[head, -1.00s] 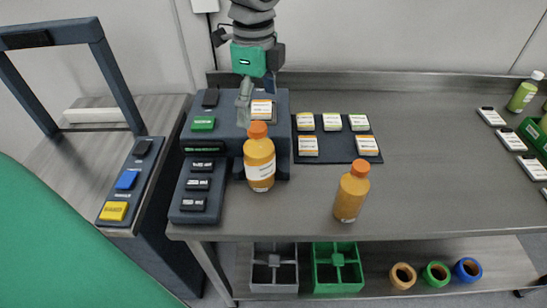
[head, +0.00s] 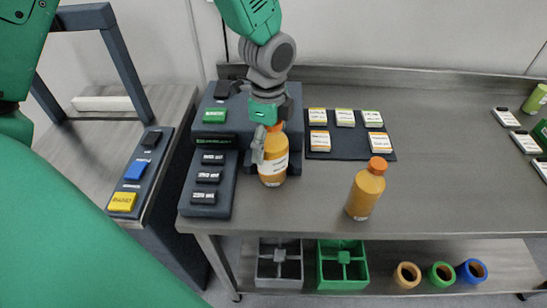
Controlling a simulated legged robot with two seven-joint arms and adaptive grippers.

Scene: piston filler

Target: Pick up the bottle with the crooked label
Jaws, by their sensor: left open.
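An orange bottle (head: 274,166) with an orange cap stands upright in front of the dark filling machine. Its white label looks slanted. A second orange bottle (head: 366,191) stands upright to its right on the open bench; only a sliver of white shows low on it, so I cannot tell how its label sits. My left gripper (head: 265,150) is open at the first bottle's upper part, pointing down. One finger shows at the bottle's left side; the other finger is hidden, and I cannot tell whether they touch it. My right gripper is out of view.
A dark button panel (head: 207,187) lies left of the first bottle. A dark mat (head: 347,153) with several labelled blocks lies behind. Grey (head: 279,284) and green (head: 343,283) crates stand on the lower shelf.

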